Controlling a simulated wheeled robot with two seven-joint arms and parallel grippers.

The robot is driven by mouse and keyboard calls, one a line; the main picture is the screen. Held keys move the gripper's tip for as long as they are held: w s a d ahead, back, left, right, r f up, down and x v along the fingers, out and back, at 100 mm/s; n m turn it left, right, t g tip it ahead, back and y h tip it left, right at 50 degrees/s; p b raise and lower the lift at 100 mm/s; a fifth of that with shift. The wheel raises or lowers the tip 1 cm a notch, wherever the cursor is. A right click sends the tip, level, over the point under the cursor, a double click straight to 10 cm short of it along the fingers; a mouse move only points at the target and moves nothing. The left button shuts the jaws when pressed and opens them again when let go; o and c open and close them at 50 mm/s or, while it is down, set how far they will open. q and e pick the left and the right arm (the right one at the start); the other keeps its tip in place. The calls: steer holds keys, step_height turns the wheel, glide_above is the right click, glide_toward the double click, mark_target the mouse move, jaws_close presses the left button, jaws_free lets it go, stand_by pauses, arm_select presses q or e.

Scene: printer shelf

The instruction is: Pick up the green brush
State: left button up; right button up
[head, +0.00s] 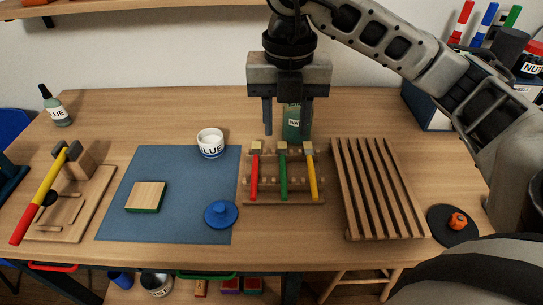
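The green brush (283,180) lies on a small wooden rack (262,199) in the middle of the table, between a red brush (254,178) and a yellow brush (313,178). Its pale head is at the far end and its green handle points toward me. My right gripper (287,134) points down with its fingers apart, above and beyond the brush heads. Nothing shows held between the fingers. A green labelled container (292,122) stands behind it, partly hidden. My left gripper is not in view.
A slatted wooden rack (353,187) stands right of the brushes. A black disc (439,229) lies at the far right.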

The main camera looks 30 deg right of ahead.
glide_above(284, 186)
steer(key=f, duration=0.9)
steer(key=shift+s+f, duration=0.1)
steer(key=shift+s, duration=0.1)
steer(key=shift+w+f, duration=0.2)
steer(key=shift+f, duration=2.55)
jaws_close()
